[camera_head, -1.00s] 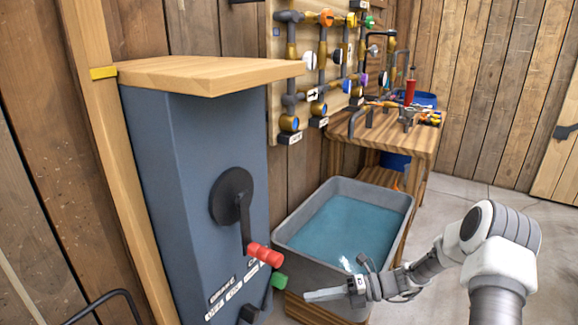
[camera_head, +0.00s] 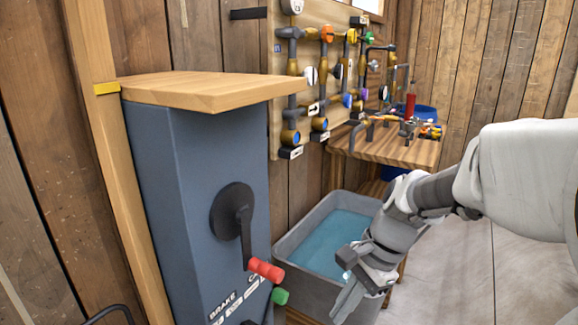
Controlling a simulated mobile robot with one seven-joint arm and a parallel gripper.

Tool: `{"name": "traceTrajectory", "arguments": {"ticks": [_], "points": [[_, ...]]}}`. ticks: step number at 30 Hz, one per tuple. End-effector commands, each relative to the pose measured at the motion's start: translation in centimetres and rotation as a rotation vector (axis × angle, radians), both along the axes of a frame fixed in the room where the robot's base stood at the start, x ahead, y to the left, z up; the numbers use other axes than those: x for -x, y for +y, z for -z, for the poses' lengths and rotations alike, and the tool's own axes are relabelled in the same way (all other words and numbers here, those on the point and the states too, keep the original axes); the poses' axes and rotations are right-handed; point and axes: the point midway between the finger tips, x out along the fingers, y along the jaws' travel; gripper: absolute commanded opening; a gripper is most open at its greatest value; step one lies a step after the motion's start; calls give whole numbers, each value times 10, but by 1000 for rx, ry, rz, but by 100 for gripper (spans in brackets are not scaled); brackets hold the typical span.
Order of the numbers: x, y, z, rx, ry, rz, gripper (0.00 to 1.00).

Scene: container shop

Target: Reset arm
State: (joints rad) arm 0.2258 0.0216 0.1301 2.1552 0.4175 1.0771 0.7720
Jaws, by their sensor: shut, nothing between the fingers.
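My arm comes in from the right edge of the head view. My gripper (camera_head: 347,299) hangs at its end, pointing down and to the left, with its fingers together and nothing held. It is in front of the grey tub (camera_head: 292,245) of blue water and hides the tub's right front part. To its left is the blue-grey cabinet (camera_head: 175,200) with a black crank (camera_head: 233,212) that has a red handle (camera_head: 266,270). The gripper is apart from the red handle and from the green knob (camera_head: 279,296) below it.
A pipe board (camera_head: 320,75) with coloured valves hangs on the plank wall. A wooden workbench (camera_head: 408,150) with tools stands behind the tub. A wooden top (camera_head: 205,90) overhangs the cabinet. The concrete floor (camera_head: 440,270) on the right is open.

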Motion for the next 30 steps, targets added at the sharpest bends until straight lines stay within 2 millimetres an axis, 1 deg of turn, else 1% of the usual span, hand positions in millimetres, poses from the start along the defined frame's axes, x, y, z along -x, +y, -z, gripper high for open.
{"name": "traceTrajectory", "arguments": {"ticks": [1,3,9,15,18,23,25,30], "points": [[9,-2,-10,38,-63,-69,0],[20,-7,-20,89,-138,-165,0],[50,-20,-45,242,-343,-442,0],[79,-34,-64,399,-514,-705,0],[90,-40,-70,470,-583,-817,0],[105,-48,-78,576,-675,-976,0],[106,-49,-100,585,-677,-992,0],[105,-49,-136,582,-673,-988,0]]}}
